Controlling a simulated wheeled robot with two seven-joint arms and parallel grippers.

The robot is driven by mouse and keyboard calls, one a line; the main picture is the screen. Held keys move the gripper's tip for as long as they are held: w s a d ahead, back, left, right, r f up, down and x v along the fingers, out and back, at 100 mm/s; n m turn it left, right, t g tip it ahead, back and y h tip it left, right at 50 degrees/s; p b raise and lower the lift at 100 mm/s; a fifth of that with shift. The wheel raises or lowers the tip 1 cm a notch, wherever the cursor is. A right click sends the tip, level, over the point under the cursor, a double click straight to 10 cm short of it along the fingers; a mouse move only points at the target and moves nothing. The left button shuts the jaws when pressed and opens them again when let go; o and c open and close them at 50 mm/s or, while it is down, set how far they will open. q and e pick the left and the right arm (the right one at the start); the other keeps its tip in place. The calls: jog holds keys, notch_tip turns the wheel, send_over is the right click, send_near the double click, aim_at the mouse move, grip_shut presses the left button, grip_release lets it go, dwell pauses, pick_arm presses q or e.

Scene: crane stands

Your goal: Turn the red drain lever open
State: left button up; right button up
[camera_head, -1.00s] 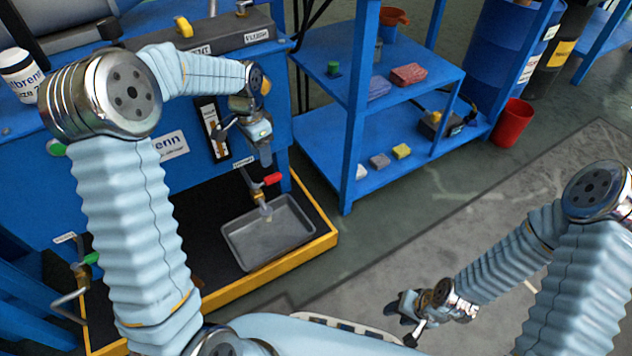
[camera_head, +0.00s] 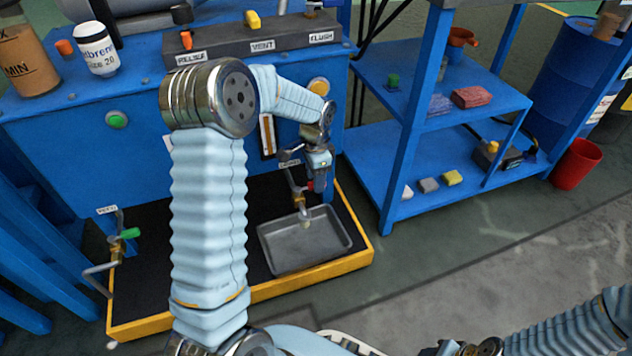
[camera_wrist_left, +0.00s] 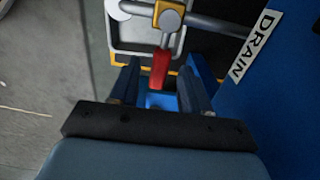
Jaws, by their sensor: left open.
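The red drain lever (camera_wrist_left: 160,70) shows in the wrist view between the two fingers of my left gripper (camera_wrist_left: 162,85), which is open. I cannot tell whether either finger touches it. In the head view, the left gripper (camera_head: 319,188) is beside the drain valve (camera_head: 296,193) and mostly hides the lever (camera_head: 311,184). The valve's brass body (camera_wrist_left: 168,18) and the DRAIN label (camera_wrist_left: 257,45) show in the wrist view. My right gripper (camera_head: 442,349) is cut off at the bottom edge, and its fingers cannot be made out.
A grey tray (camera_head: 280,258) lies under the drain spout inside the yellow-edged base (camera_head: 222,303). A green-handled valve (camera_head: 128,233) is at the left. A blue shelf (camera_head: 382,155) stands close on the right of the gripper. A red bin (camera_head: 575,164) is farther right.

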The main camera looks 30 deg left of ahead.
pick_arm(q)
jog(key=shift+f, duration=0.5)
jog(key=shift+c, duration=0.2)
grip_shut()
